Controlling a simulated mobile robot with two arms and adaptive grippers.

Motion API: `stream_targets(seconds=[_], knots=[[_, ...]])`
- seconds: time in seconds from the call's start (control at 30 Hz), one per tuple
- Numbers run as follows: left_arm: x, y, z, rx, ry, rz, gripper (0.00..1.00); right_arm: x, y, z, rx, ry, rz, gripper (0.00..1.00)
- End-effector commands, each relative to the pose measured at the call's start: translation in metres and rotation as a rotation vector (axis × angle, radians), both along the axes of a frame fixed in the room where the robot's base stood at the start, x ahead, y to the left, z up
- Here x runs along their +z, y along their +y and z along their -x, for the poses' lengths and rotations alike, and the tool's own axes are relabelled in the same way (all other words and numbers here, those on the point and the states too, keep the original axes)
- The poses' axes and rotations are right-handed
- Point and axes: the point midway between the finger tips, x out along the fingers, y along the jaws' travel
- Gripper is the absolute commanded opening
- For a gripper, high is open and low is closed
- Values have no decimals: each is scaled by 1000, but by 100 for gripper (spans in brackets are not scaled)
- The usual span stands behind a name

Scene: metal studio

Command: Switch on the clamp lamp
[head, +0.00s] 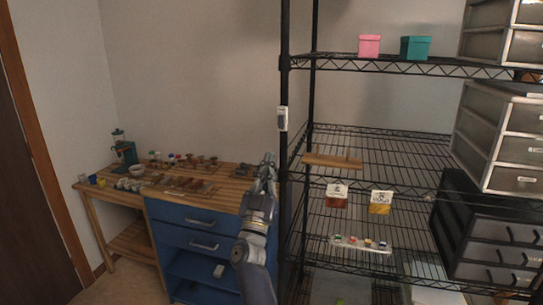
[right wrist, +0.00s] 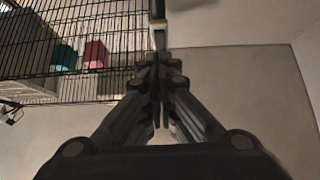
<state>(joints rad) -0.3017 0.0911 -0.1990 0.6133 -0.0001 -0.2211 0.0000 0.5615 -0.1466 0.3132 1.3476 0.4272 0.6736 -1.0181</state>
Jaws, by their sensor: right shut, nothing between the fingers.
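A small white switch-like box (head: 282,118) is fixed to the front left post of the black wire rack. What looks like the same box (right wrist: 159,38) shows in the right wrist view, just beyond my fingertips. My right gripper (head: 267,160) is shut and empty, pointing up, below and slightly left of the box in the head view. Its closed fingers (right wrist: 159,60) overlap the box's near edge in the right wrist view; I cannot tell whether they touch it. I cannot clearly make out a clamp lamp. My left gripper is not in view.
The wire rack (head: 380,140) holds pink (head: 369,45) and teal (head: 415,48) boxes, a wooden board (head: 332,160) and drawer units (head: 505,130). A wooden-topped blue workbench (head: 215,190) with small items stands left. The wall space left of the post is clear.

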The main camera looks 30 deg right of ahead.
Motion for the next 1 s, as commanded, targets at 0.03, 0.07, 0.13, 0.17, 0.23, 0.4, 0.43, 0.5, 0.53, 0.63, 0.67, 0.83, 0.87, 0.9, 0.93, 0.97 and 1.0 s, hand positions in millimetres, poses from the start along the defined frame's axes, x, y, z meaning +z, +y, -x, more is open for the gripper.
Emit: stream_targets(seconds=[0.03, 0.07, 0.13, 0.17, 0.23, 0.4, 0.43, 0.5, 0.53, 0.63, 0.67, 0.83, 0.87, 0.9, 0.93, 0.97, 1.0], knots=[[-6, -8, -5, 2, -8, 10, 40, -10, 4, 3, 1, 1, -1, 0], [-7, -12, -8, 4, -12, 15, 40, -12, 6, 4, 1, 0, 0, 0], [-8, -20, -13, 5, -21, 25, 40, -16, 9, 7, 1, -1, 1, 0], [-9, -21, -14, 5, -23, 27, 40, -17, 11, 8, 2, -1, 0, 0], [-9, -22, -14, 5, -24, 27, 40, -20, 12, 9, 1, -1, 1, 0], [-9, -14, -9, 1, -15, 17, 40, -20, 13, 10, 1, -1, 1, 0], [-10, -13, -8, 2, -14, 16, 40, -20, 13, 10, 1, -1, 1, 0], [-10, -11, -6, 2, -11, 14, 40, -20, 13, 10, 1, -1, 1, 0], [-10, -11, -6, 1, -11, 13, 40, -20, 13, 10, 1, -1, 1, 0], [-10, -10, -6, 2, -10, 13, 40, -20, 13, 10, 1, -1, 1, 0], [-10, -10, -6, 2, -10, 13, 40, -20, 13, 10, 1, -1, 1, 0], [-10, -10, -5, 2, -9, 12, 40, -22, 13, 9, 4, 3, 1, 0], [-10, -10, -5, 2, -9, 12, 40, -24, 14, 8, 10, 9, 1, 0], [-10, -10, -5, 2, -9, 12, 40, -31, 17, 5, 24, 23, 3, 0], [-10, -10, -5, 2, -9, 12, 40, -38, 20, 1, 39, 40, 4, 0], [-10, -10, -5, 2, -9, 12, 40, -48, 24, -3, 59, 62, 6, 0], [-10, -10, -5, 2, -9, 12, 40, -66, 31, -10, 92, 100, 6, 0]])
